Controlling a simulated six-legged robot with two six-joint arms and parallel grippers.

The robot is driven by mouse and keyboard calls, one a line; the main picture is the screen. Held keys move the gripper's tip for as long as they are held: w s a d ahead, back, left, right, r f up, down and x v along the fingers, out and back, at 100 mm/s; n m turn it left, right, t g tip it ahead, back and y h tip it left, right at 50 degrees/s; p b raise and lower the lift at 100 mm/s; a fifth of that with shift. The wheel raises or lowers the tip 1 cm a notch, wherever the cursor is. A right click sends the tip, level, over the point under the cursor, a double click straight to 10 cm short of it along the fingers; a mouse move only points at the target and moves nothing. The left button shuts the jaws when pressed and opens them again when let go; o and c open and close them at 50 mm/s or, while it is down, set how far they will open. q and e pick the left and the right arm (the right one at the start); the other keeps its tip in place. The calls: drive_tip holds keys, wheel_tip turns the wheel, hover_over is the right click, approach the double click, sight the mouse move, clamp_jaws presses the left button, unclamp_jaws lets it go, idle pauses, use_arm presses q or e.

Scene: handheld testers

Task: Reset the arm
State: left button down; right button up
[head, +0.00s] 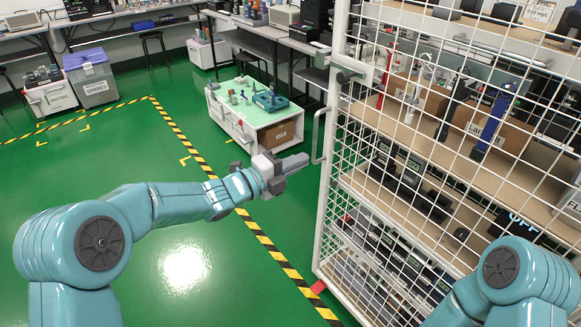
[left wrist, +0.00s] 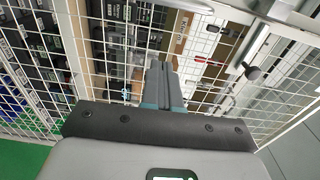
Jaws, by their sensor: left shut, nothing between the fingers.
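My left arm reaches in from the left in the head view, with its gripper (head: 296,163) shut and empty just left of the white cage door's handle (head: 318,136). I cannot tell whether the fingertips touch the handle. In the left wrist view the closed fingers (left wrist: 163,85) point at the white wire mesh, with shelves behind it. My right arm shows at the lower right of the head view, but its gripper is out of the picture.
The white mesh cage door (head: 345,170) stands in front of shelves with boxes and testers. A low white cart (head: 236,128) with a blue tray (head: 270,102) is behind my left gripper. Yellow-black tape (head: 190,150) crosses the green floor. Open floor lies to the left.

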use_arm(q)
drive_tip(key=s+a+f+n+g+y+p, duration=0.1)
drive_tip(key=s+a+f+n+y+p, duration=0.2)
drive_tip(key=s+f+n+p, duration=0.3)
drive_tip(key=s+a+f+n+g+y+p, duration=0.1)
drive_tip(key=s+a+f+n+y+p, duration=0.25)
drive_tip(key=f+n, duration=0.4)
drive_tip(key=s+f+n+g+y, duration=0.1)
drive_tip(key=s+f+n+g, duration=0.2)
drive_tip(key=s, duration=0.5)
drive_tip(key=s+a+f+n+g+y+p, duration=0.1)
drive_tip(key=s+f+n+g, duration=0.2)
drive_tip(key=s+f+n, duration=0.2)
drive_tip(key=s+a+f+n+g+y, duration=0.1)
drive_tip(key=s+f+n+g, duration=0.2)
drive_tip(key=s+n, duration=0.5)
drive_tip(key=s+f, duration=0.1)
drive_tip(key=s, duration=0.4)
drive_tip(key=shift+s+f+n+p, duration=0.15)
drive_tip(key=shift+f+n+p, duration=0.2)
